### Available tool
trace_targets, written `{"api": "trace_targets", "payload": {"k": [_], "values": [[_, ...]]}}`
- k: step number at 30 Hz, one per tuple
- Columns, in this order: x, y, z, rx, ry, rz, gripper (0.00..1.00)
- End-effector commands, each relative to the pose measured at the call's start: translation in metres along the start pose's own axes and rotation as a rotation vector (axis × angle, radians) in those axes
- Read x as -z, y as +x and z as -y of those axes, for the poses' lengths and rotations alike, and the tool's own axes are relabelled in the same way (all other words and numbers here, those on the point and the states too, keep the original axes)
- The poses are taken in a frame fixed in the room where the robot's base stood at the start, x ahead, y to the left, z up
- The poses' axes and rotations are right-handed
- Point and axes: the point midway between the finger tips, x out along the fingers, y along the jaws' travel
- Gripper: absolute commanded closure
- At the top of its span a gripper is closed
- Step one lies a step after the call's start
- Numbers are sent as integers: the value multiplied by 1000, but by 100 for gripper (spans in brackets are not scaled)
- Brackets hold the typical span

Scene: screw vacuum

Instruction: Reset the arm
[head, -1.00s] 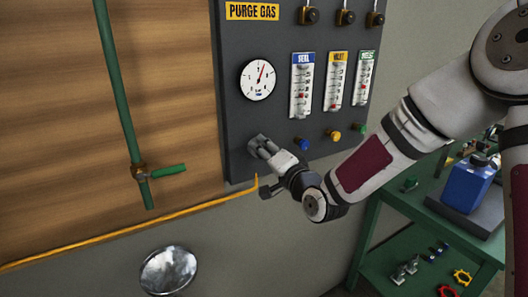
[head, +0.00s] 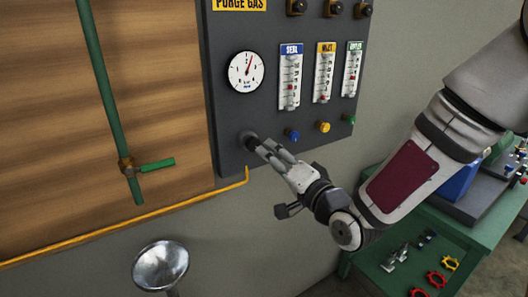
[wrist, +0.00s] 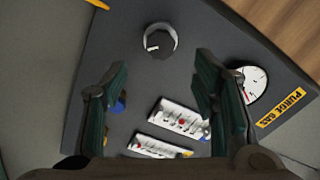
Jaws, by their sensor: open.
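My gripper (head: 268,149) is in front of the lower left part of the dark purge gas panel (head: 230,110). In the wrist view my gripper (wrist: 150,85) has its two fingers spread wide with nothing between them. A black round knob (head: 248,140) on the panel lies just beyond the fingertips. In the wrist view the knob (wrist: 160,42) shows whole, with a white mark, ahead of the fingers and apart from them.
The panel carries a round gauge (head: 246,71), several flow meters (head: 291,78) and small coloured knobs (head: 292,135). A green pipe with a valve handle (head: 155,164) is at left. A metal funnel (head: 160,266) is below. A green bench (head: 440,235) stands at right.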

Motion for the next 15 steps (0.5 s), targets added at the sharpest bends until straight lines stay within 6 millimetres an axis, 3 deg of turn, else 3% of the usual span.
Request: {"api": "trace_targets", "payload": {"k": [6, 15], "values": [[0, -19, 0, 0, 0, -1, 46], [0, -21, 0, 0, 1, 0, 46]]}}
